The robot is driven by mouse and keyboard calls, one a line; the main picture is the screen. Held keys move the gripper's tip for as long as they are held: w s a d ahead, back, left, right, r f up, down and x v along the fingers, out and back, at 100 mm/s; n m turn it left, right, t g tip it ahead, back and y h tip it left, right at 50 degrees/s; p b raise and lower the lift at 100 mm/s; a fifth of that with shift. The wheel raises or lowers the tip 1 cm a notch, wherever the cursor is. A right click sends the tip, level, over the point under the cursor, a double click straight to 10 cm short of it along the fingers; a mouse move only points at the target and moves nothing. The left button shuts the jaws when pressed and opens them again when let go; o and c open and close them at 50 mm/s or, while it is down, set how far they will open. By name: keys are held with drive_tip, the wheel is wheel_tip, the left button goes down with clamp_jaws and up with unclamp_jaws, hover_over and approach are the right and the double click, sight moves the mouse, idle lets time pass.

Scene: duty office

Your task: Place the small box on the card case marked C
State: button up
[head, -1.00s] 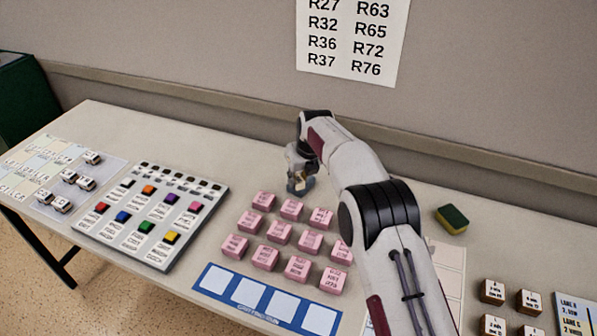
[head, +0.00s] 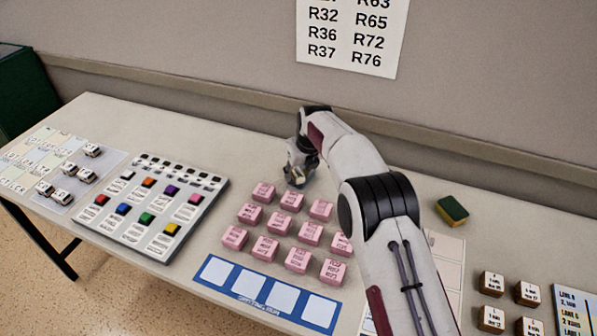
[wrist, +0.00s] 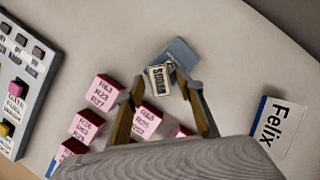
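My gripper (head: 297,176) is low over the table, just behind the pink boxes. In the wrist view my gripper (wrist: 165,88) has its two fingers spread, with a gap between the tips. A small grey-blue block (wrist: 181,52) lies just beyond the tips. A small cream piece with dark lettering (wrist: 158,78) shows against it, between the fingertips; I cannot tell whether they are one thing. Neither finger is clearly pressed on it. In the head view the gripper mostly hides this spot. I cannot make out a case marked C.
Several pink lettered boxes (head: 280,224) stand in rows in front of the gripper. A blue strip with white squares (head: 249,281) lies nearer. A button panel (head: 150,210) is to the left. A sponge (head: 452,210) and brown boxes (head: 491,285) are to the right.

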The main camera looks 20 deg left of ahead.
drive_tip(key=shift+r, duration=0.15)
drive_tip(key=v, duration=1.2)
idle(0.3)
idle(0.5)
